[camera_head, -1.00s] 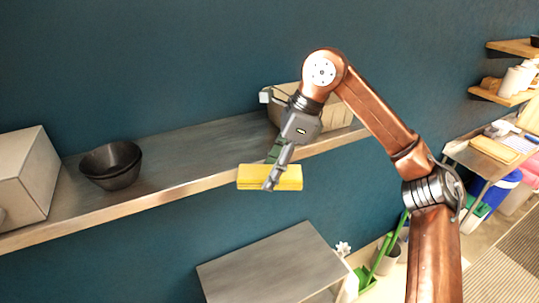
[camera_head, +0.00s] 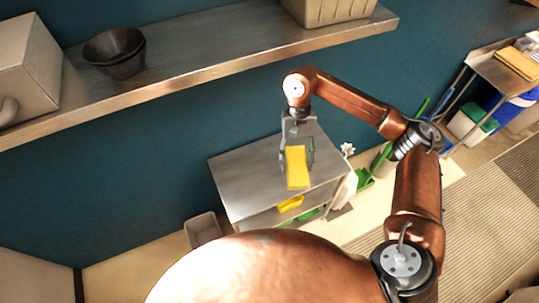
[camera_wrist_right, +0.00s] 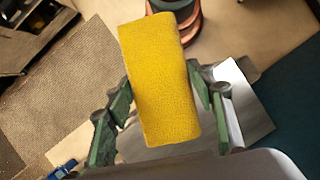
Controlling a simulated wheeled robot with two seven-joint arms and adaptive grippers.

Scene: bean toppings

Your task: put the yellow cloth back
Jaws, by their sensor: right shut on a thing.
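The yellow cloth (camera_head: 297,165) is a thick, folded block. My right gripper (camera_head: 298,152) is shut on it, and it hangs lengthwise below the fingers, in front of the grey table top (camera_head: 240,170) in the head view. I cannot tell its height above the table. In the right wrist view the cloth (camera_wrist_right: 160,80) lies between the green-padded fingers of the right gripper (camera_wrist_right: 163,112), tilted slightly. My left gripper is not in view.
Under the table top, a lower level holds another yellow item (camera_head: 290,204) and something green (camera_head: 308,215). A wall shelf (camera_head: 210,75) above carries black bowls (camera_head: 115,52), a box (camera_head: 25,70) and a beige crate (camera_head: 325,10). The table top looks clear.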

